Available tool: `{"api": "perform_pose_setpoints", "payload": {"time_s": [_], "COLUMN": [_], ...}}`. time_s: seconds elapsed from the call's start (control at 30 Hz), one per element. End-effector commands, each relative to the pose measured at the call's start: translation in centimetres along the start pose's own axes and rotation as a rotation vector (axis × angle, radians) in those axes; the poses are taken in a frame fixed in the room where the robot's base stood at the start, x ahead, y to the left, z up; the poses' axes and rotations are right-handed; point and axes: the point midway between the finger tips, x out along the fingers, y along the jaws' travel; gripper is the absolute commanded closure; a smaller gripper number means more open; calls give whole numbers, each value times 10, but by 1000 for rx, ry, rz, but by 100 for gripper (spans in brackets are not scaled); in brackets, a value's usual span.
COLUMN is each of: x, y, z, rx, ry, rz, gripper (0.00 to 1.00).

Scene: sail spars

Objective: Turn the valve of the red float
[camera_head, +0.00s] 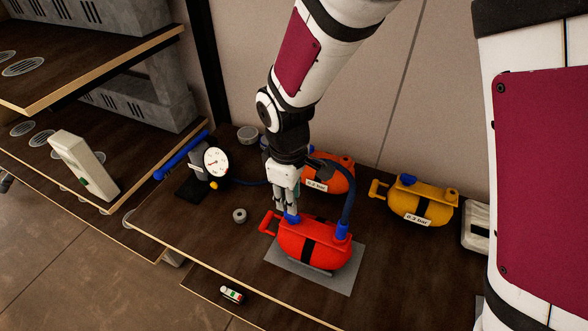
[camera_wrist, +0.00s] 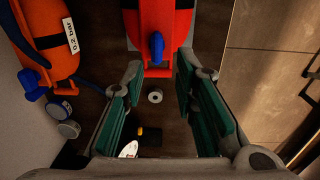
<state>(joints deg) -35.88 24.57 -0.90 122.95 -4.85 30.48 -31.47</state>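The red float (camera_head: 315,250) lies on a grey mat (camera_head: 345,277) on the dark table, with a black strap around it. Its blue valve (camera_head: 292,218) is on the left end of its top; a blue fitting (camera_head: 342,231) with a hose is on the right end. My gripper (camera_head: 284,208) points down at the valve from above. In the wrist view my gripper (camera_wrist: 160,75) is open, its green-padded fingers apart. The valve (camera_wrist: 157,47) shows between and just beyond the fingertips on the red float (camera_wrist: 165,15). I cannot tell whether a finger touches it.
An orange float (camera_head: 338,177) labelled 0.2 bar lies close behind, and a yellow float (camera_head: 420,205) to the right. A pump with a round gauge (camera_head: 214,162) stands at left. A small grey ring (camera_head: 239,215) lies left of the red float. The front-left tabletop is mostly clear.

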Motion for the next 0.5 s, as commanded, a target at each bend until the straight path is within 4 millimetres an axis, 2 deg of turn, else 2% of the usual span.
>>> {"api": "perform_pose_setpoints", "payload": {"time_s": [0.27, 0.5], "x": [12, 43], "y": [0, 1], "z": [0, -1], "rx": [-3, -4], "ry": [-3, -4], "rz": [-2, -3], "gripper": [73, 73]}}
